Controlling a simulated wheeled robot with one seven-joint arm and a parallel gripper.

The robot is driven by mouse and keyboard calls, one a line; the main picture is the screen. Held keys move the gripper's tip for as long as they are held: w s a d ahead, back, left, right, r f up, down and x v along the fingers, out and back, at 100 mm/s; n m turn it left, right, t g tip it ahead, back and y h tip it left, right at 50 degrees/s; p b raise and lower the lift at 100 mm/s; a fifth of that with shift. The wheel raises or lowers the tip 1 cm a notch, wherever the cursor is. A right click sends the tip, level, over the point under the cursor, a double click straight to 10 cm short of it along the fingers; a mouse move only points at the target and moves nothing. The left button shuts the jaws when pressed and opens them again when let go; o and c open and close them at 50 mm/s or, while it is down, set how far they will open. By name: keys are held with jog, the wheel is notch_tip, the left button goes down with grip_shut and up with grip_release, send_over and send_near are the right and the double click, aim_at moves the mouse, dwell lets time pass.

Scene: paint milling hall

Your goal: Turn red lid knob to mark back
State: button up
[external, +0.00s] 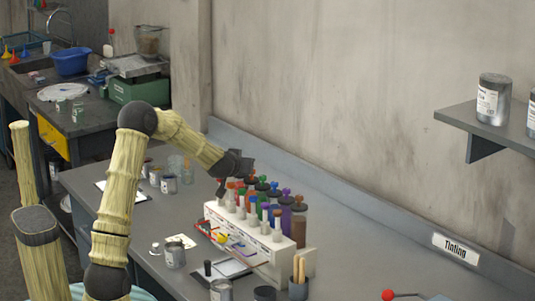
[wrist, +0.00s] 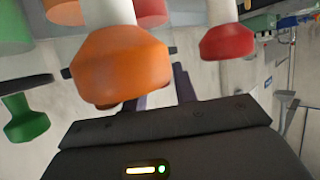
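A white rack (external: 250,238) on the bench carries several canisters with coloured knobs on top. My gripper (external: 230,175) is over the rack's far left end, pointing down. In the wrist view, a red lid knob (wrist: 228,42) on a white neck is to the right of my gripper (wrist: 160,92). A larger orange knob (wrist: 125,66) is in front of the fingers and partly hides them. The two dark fingers show apart, with nothing visibly held between them. The red knob stands apart from the fingers. Any mark on the red knob cannot be made out.
A green knob (wrist: 27,120) is at the left of the wrist view. Purple canisters (external: 286,215) stand at the rack's rear. A tin (external: 175,254) and a brush cup (external: 298,287) stand near the rack. The bench right of the rack is mostly clear.

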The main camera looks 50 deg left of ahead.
jog(key=shift+a+f+m+t+h+b, duration=0.15)
jog(key=shift+m+t+h+b, duration=0.85)
jog(key=shift+m+h+b, duration=1.2)
jog(key=shift+n+b, duration=0.3)
jog(key=shift+b, duration=0.15)
jog(key=shift+m+t+h, duration=0.3)
jog(key=shift+m+h, duration=0.4)
jog(key=shift+m, duration=0.1)
jog(key=shift+r+m+h+p, duration=0.35)
jog(key=shift+m+h+p, duration=0.35)
jog(key=shift+m+h, duration=0.25)
jog(key=m+h+p, duration=0.2)
jog(key=h+p, duration=0.1)
jog(key=p, duration=0.2)
jog(key=shift+r+m, duration=0.1)
jog(key=shift+m, duration=0.15)
jog(key=shift+m+h+p, duration=0.4)
jog(key=shift+h+p, duration=0.15)
jog(key=shift+p, duration=0.6)
jog(key=m+g+h+p, duration=0.1)
jog(key=m+h+p, duration=0.2)
jog(key=p, duration=0.5)
jog(key=m+g+h+p, duration=0.2)
jog(key=m+h+p, duration=0.1)
jog(key=p, duration=0.6)
jog(key=shift+g, duration=0.3)
